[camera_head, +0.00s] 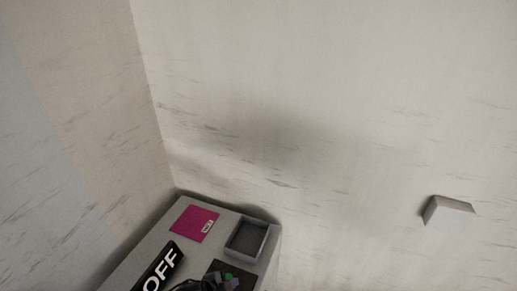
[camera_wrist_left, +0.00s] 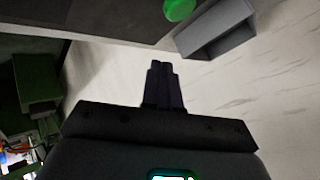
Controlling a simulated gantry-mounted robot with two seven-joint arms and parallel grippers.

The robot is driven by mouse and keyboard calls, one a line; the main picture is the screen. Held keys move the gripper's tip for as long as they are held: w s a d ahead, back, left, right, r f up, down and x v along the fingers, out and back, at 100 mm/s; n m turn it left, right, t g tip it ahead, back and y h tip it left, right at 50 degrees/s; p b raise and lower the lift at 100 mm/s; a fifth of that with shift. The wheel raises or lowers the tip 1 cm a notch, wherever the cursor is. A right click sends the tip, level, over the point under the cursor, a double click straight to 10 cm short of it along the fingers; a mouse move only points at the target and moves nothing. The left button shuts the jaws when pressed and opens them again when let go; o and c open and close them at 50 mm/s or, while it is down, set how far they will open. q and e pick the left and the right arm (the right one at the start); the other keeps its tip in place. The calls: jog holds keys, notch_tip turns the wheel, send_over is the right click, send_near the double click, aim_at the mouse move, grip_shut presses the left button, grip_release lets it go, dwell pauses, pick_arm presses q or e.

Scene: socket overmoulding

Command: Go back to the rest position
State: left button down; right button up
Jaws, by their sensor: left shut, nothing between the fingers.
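My left gripper (camera_wrist_left: 162,66) shows in the left wrist view, with its two dark fingers together and nothing between them. It points toward the open pale floor, below a grey open box (camera_wrist_left: 218,32) and a green round thing (camera_wrist_left: 179,9). In the head view, dark shapes at the bottom edge are cut off, and I cannot tell whether they are part of my left gripper. My right gripper is in neither view.
A pale block (camera_head: 448,211) is at the right. The left wrist view shows a green object (camera_wrist_left: 36,82) at the left.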

pick_arm(q)
jog(key=s+a+r+n+g+y, duration=0.1)
jog(key=s+a+n, duration=0.3)
jog(key=s, duration=0.6)
jog(key=s+a+r+n+g+y+p, duration=0.1)
jog(key=s+a+r+n, duration=0.3)
jog(key=s, duration=0.7)
jog(key=s+a+r+n+g+y, duration=0.1)
jog(key=s+a+r+n+y, duration=0.1)
jog(key=s+n, duration=0.4)
jog(key=s+a+y, duration=0.1)
jog(key=s+a, duration=0.1)
jog(key=s, duration=0.2)
jog(key=shift+s+r+g+y, duration=0.2)
jog(key=shift+r+g+y, duration=0.05)
jog(key=shift+g+y, duration=0.05)
jog(key=c, duration=1.8)
grip_release()
jog(key=shift+c, duration=0.2)
